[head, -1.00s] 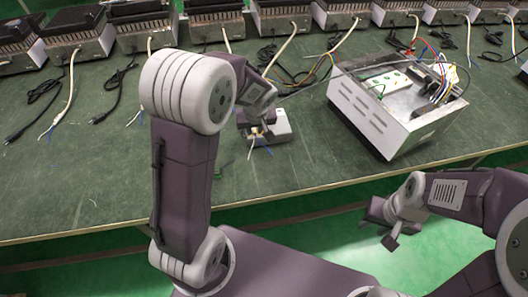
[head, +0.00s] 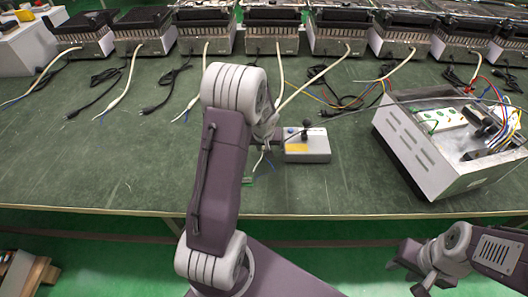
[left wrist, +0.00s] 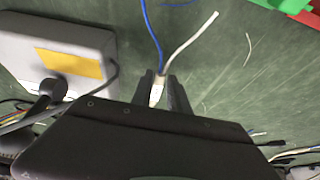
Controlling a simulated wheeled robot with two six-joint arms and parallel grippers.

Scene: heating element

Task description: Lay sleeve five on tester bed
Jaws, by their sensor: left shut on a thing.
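My left gripper (left wrist: 162,95) is shut on a small white sleeve (left wrist: 157,92) at a cable end, with a blue wire (left wrist: 150,30) and a white wire (left wrist: 195,40) reaching out beyond it. In the head view, the left gripper (head: 268,145) is mostly hidden by my arm. It is just left of a grey box (head: 312,148) with a yellow label, which looks like the tester. The box also shows at the left of the left wrist view (left wrist: 60,45), apart from the fingers. No separate bed is clear. My right gripper (head: 412,268) is open and empty in front of the table.
An open metal housing (head: 415,155) with coloured wires stands at the right of the green table (head: 80,165). Several heater units (head: 272,38) with loose cables line the back. A black lead runs from the grey box. The table's left front is clear.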

